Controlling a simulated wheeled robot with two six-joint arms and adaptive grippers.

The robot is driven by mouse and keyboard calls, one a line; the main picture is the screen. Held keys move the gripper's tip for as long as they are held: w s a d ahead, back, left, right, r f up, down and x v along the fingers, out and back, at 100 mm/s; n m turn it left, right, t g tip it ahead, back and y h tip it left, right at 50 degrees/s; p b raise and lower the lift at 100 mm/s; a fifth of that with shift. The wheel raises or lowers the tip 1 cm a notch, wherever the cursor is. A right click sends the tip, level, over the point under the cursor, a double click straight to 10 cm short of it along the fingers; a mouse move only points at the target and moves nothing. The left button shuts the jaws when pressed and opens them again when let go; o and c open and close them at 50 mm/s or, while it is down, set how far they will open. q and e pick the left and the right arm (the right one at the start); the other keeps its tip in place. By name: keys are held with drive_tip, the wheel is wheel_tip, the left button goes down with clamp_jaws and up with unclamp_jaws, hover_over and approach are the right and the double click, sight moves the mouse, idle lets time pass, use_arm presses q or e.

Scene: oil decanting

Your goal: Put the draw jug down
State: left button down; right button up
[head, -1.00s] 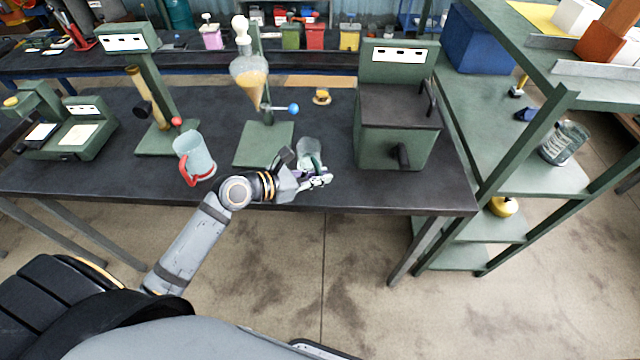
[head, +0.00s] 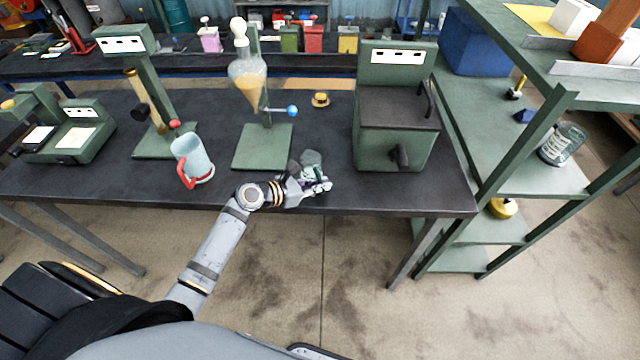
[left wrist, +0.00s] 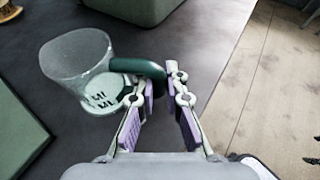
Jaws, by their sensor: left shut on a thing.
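The draw jug is a clear jug with a dark green handle (left wrist: 138,68). In the left wrist view its clear body (left wrist: 75,62) is at the upper left, over or on the dark bench top. My left gripper (left wrist: 160,108) is shut on the handle, which lies between its fingers. In the head view the jug (head: 311,158) shows just behind my left gripper (head: 316,186), near the front edge of the bench. Whether its base touches the bench is hard to tell. My right gripper is not in view.
A jug with a red handle (head: 195,158) stands at left on the bench (head: 330,135). Behind is a stand with a funnel of amber liquid (head: 250,85). A green box machine (head: 393,135) stands right. A yellow-topped cap (head: 320,100) lies behind. The bench's front edge is close.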

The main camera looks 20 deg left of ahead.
use_arm(q)
drive_tip(key=c, duration=1.4)
unclamp_jaws()
drive_tip(key=shift+f, duration=0.1)
drive_tip(key=v, duration=1.2)
